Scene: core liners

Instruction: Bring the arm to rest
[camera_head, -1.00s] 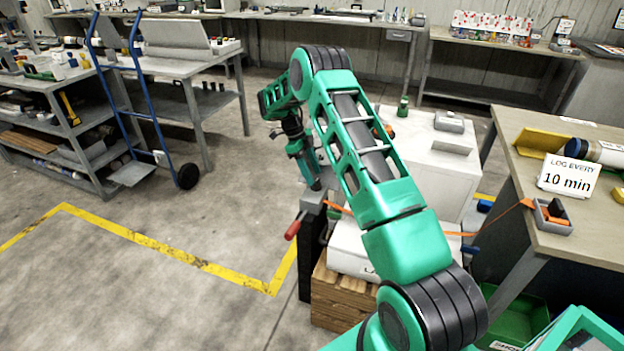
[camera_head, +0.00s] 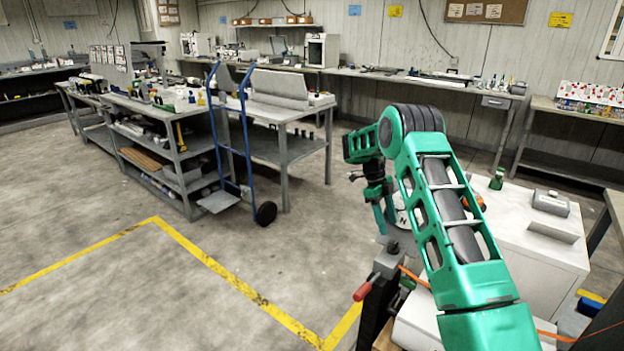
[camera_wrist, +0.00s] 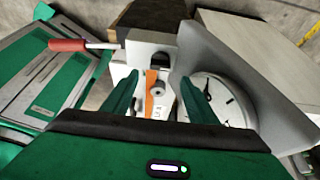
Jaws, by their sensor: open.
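My green arm reaches forward from the lower right in the head view and bends down at its far end. My gripper (camera_head: 384,222) hangs there, fingers pointing down, above and behind a grey clamp with a red handle (camera_head: 363,290). In the wrist view my gripper (camera_wrist: 160,98) has its two green fingers spread wide apart, with nothing held between them. Below the fingers the wrist view shows an orange strap (camera_wrist: 151,92), the red handle (camera_wrist: 68,45) and a round white dial (camera_wrist: 217,100). Whether the fingers touch anything below cannot be told.
A white cabinet (camera_head: 535,235) stands right of my gripper, with a grey box (camera_head: 551,202) on top. A blue hand truck (camera_head: 246,130) and grey shelving (camera_head: 160,150) stand at left. The yellow-lined floor (camera_head: 120,290) at front left is clear.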

